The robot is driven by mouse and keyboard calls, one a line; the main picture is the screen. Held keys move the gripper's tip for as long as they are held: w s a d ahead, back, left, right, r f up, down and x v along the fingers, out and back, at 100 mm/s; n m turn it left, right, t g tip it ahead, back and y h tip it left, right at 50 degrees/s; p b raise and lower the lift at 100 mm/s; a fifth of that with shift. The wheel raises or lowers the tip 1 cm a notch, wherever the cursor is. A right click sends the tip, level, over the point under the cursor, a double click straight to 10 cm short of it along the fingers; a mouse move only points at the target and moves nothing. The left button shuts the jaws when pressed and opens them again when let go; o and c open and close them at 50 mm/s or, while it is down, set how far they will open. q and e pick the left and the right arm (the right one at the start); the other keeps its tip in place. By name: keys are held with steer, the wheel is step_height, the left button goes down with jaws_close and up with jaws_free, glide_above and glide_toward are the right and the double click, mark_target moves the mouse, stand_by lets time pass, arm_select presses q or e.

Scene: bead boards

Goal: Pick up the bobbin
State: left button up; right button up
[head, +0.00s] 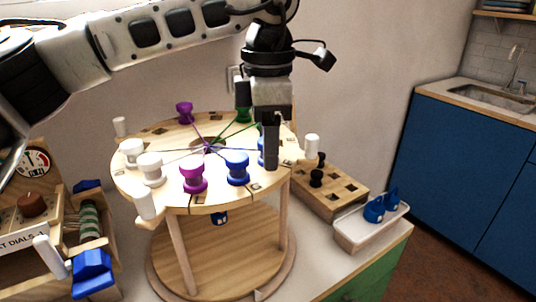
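A round wooden board (213,201) stands raised on posts and carries several bobbins around its rim. A blue bobbin (237,168) and a purple bobbin (193,174) stand upright at its front. White bobbins (151,169) stand at the left. Another purple bobbin (184,112) and a green one (243,115) are at the back. My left gripper (270,148) points down over the board's right side. A blue bobbin (261,151) shows only as a sliver beside its dark finger. That finger hides most of it, so whether it is gripped is unclear. My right gripper is out of view.
White pegs (311,146) stick up around the board's edge. Right of it are a wooden block with holes (336,201) holding black knobs, and a white tray (371,228) with blue pieces. A dial panel (30,207) and a blue block (92,272) are at left.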

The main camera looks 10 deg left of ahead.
arm_select(q)
steer(key=c, duration=0.8)
steer(key=shift+c, duration=0.2)
steer(key=shift+r, duration=0.2)
